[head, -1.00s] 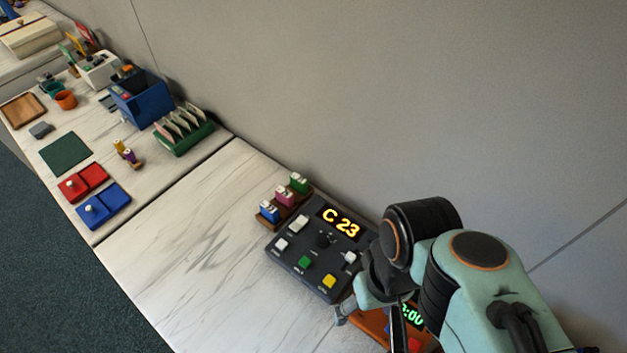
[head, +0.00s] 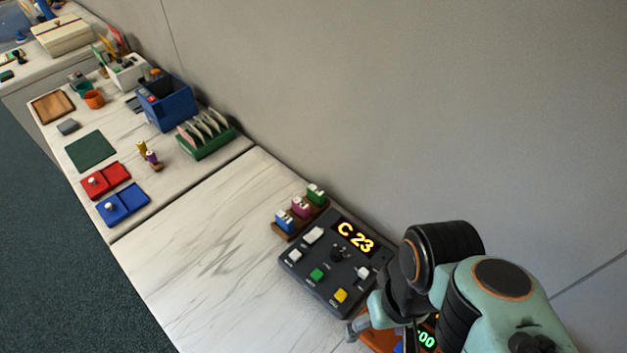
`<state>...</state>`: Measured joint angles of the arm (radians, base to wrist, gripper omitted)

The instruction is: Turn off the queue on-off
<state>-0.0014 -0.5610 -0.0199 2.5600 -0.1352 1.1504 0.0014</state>
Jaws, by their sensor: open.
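The dark queue console (head: 318,292) lies on the pale counter, with its display (head: 356,238) lit and reading "C 23". On its face are a wide white switch or key (head: 314,235), a small white one (head: 295,255) at the left, a black knob (head: 337,254), a green button (head: 317,274), a yellow button (head: 340,296) and a white switch (head: 363,272) at the right. The labels are too small to read, so I cannot tell which is the on-off. My gripper (head: 411,340) is open, right of and below the console, mostly hidden by my arm and the picture edge.
An orange device (head: 378,338) with a green lit display stands partly under my arm. A wooden rack (head: 290,235) with several coloured stamps touches or nearly touches the console's far left side. The counter left of the console is clear. A grey wall rises behind.

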